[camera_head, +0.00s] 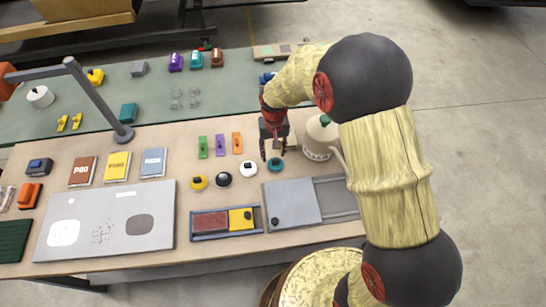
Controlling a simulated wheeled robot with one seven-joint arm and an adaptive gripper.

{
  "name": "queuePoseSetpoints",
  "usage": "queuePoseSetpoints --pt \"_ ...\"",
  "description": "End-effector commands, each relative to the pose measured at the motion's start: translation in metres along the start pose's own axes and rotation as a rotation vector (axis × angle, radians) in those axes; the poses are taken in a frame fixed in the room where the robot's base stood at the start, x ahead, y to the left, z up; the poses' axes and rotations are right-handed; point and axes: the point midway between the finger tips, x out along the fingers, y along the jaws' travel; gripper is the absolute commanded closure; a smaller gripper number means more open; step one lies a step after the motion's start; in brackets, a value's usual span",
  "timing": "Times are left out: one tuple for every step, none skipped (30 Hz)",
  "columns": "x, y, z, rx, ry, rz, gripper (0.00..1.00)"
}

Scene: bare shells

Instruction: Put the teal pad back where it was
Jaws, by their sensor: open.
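Several teal things show, and I cannot tell which is the pad. A flat teal block (128,113) lies on the green mat's front edge, beside the lamp foot. A round teal piece (276,165) sits at the right end of a row with white, black and yellow round pieces. A small teal object (196,60) stands between a purple and a red-orange one at the back. My gripper (273,153) points down, open, just behind and above the round teal piece. Nothing shows between its fingers, and I cannot tell its exact height.
A green mat (235,92) covers the back of the table. A grey lamp (98,95) rises at the left. A cream jug (319,140) stands right beside my gripper. In front are a grey plate (290,204), a blue tray (227,234) and a grey board (180,190).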

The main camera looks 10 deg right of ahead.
Motion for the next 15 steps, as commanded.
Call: queuePoseSetpoints --pt "-0.013 0.0 -0.001 0.0 0.002 0.0 0.6" --pt "-0.019 0.0 -0.001 0.0 0.003 -0.001 0.6" --pt "-0.027 0.0 -0.001 0.0 0.003 0.0 0.6" --pt "-0.032 0.0 -0.001 0.0 0.002 0.0 0.6" --pt "-0.036 0.0 -0.001 0.0 0.002 0.0 0.6" --pt "-0.042 0.0 0.0 0.0 0.001 0.0 0.6" --pt "-0.046 0.0 0.0 0.0 0.001 0.0 0.6" --pt "-0.05 0.0 -0.001 0.0 0.002 0.0 0.6" --pt "-0.054 0.0 -0.001 0.0 0.002 0.0 0.6" --pt "-0.056 0.0 0.0 0.0 0.001 0.0 0.6" --pt "-0.058 0.0 0.0 0.0 0.0 0.0 0.6" --pt "-0.06 0.0 0.0 0.0 -0.001 0.0 0.6" --pt "-0.061 0.0 0.0 0.0 -0.001 0.0 0.6" --pt "-0.062 0.0 0.0 0.0 -0.001 0.0 0.6" --pt "-0.062 0.0 0.0 0.0 -0.001 0.0 0.6"
